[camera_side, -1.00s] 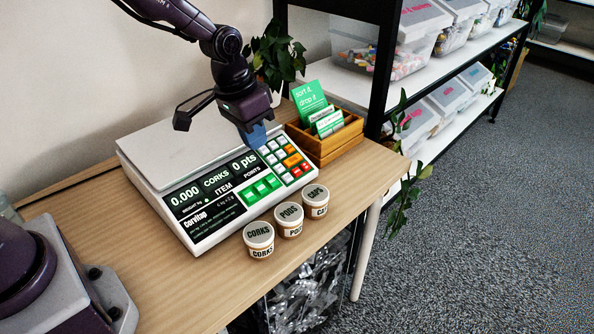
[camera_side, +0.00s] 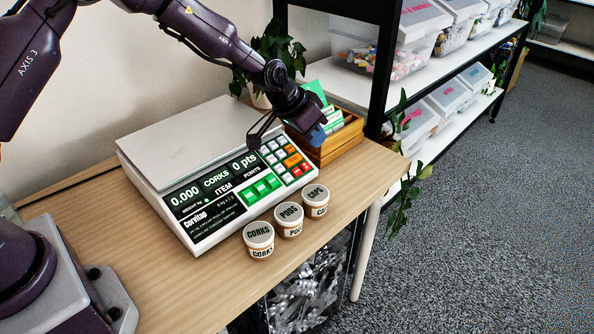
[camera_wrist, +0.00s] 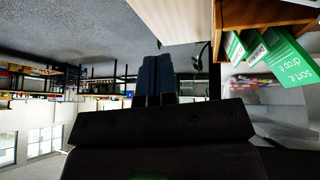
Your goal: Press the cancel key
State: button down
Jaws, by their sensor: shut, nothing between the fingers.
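The weighing scale (camera_side: 175,152) stands on the table with a keypad at its right end. The keypad has pale, orange and red keys. A red key (camera_side: 305,167) sits at its lower right corner; the labels are too small to read, so I cannot tell which key is cancel. My gripper (camera_side: 317,134) is shut and empty, its blue fingertips right of and above the keypad, in front of the wooden card box. In the wrist view the shut fingers (camera_wrist: 156,80) point away from the keypad, which is out of that view.
The wooden card box (camera_side: 338,148) with green cards stands right behind the keypad, close to my gripper; it also shows in the wrist view (camera_wrist: 240,14). Three labelled jars (camera_side: 289,220) stand in front of the scale. A potted plant (camera_side: 268,55) and a shelf post (camera_side: 383,70) are behind.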

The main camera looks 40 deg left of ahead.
jog(key=shift+a+f, duration=0.6)
jog(key=shift+f, duration=0.75)
jog(key=shift+a+f, duration=0.55)
jog(key=shift+f, duration=0.75)
jog(key=shift+a+f, duration=0.6)
jog(key=shift+f, duration=0.75)
jog(key=shift+f, duration=0.1)
jog(key=shift+a+f, duration=0.2)
jog(key=shift+f, duration=0.1)
jog(key=shift+a+f, duration=0.15)
jog(key=shift+f, duration=0.25)
jog(key=shift+r, duration=0.1)
jog(key=shift+d+r, duration=0.35)
jog(key=shift+r, duration=0.35)
jog(key=r, duration=0.1)
jog(key=d+r, duration=0.1)
jog(key=r, duration=0.1)
jog(key=d+r, duration=0.1)
jog(key=shift+r, duration=0.3)
